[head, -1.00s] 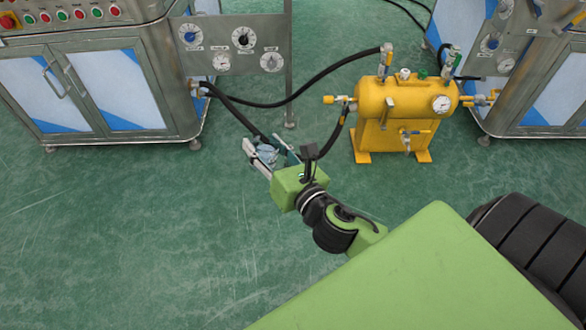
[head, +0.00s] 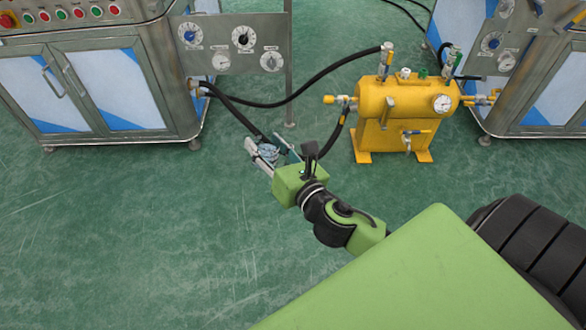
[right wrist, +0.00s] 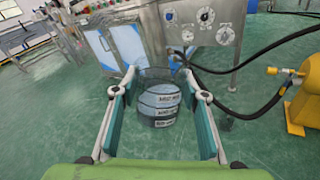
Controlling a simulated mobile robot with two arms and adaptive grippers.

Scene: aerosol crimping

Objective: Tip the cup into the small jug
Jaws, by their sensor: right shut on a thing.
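My right gripper (head: 270,150) is shut on a clear see-through cup (right wrist: 160,98) with several pale label bands. In the right wrist view the cup stands between the two fingers, and the floor and a cabinet show through it. In the head view the cup is small and partly hidden by the fingers, so its tilt and contents cannot be told. The gripper holds it out over the green floor. No small jug can be made out in either view. My left gripper is not in view.
A steel cabinet (head: 105,88) with gauges stands at the left. A yellow tank (head: 385,100) stands right of my gripper, with black hoses (head: 315,80) running behind it. Another cabinet (head: 540,90) is at the far right. The green floor (head: 120,230) at the lower left is clear.

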